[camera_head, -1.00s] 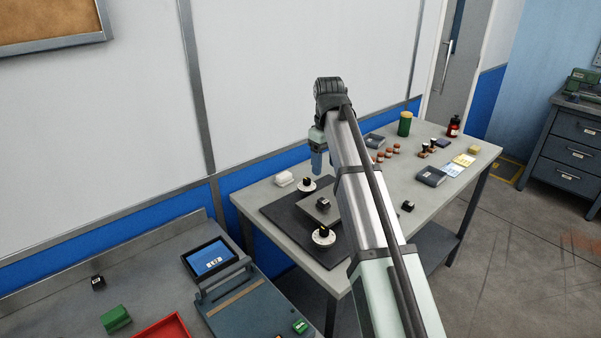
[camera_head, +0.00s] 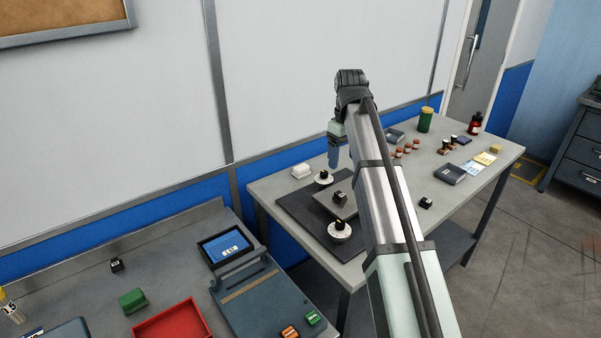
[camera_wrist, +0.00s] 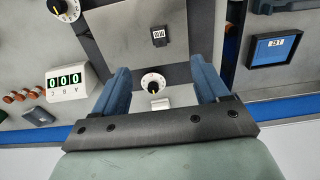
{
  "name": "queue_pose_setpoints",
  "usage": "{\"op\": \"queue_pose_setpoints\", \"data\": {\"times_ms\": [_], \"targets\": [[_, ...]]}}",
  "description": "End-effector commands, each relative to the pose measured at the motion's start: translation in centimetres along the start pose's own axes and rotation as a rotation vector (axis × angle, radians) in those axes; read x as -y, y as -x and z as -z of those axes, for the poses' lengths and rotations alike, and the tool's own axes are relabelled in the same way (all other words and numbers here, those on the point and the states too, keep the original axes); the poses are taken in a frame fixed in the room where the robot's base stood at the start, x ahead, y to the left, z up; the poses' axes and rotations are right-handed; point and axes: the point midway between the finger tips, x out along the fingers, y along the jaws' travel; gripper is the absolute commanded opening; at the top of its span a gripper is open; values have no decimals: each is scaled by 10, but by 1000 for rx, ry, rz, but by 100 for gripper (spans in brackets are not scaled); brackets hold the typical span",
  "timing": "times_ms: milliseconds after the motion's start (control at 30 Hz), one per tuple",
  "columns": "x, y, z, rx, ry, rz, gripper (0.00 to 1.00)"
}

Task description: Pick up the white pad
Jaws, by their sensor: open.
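In the wrist view a small pale block (camera_wrist: 160,104) seems to be this pad, partly hidden by my gripper's crossbar. My gripper (camera_head: 333,163) is open and empty above the bench, to the right of the pad in the head view. In the wrist view its blue fingers (camera_wrist: 160,82) stand either side of a white dial (camera_wrist: 153,85) and the pale block. The height above them is unclear.
The dark mat (camera_head: 297,210) carries two white dials, one at the front (camera_head: 340,231), and a plate with a black block (camera_head: 339,197). A counter box (camera_wrist: 68,85) stands left of my fingers in the wrist view.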

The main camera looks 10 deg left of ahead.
Motion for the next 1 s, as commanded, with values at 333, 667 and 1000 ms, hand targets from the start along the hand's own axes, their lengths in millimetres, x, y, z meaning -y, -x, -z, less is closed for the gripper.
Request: {"op": "queue_pose_setpoints", "data": {"times_ms": [333, 667, 1000], "targets": [[0, 0, 0, 0, 0, 0, 96], [5, -22, 12, 28, 14, 18, 96], [-11, -70, 94, -15, 53, 76, 96]]}}
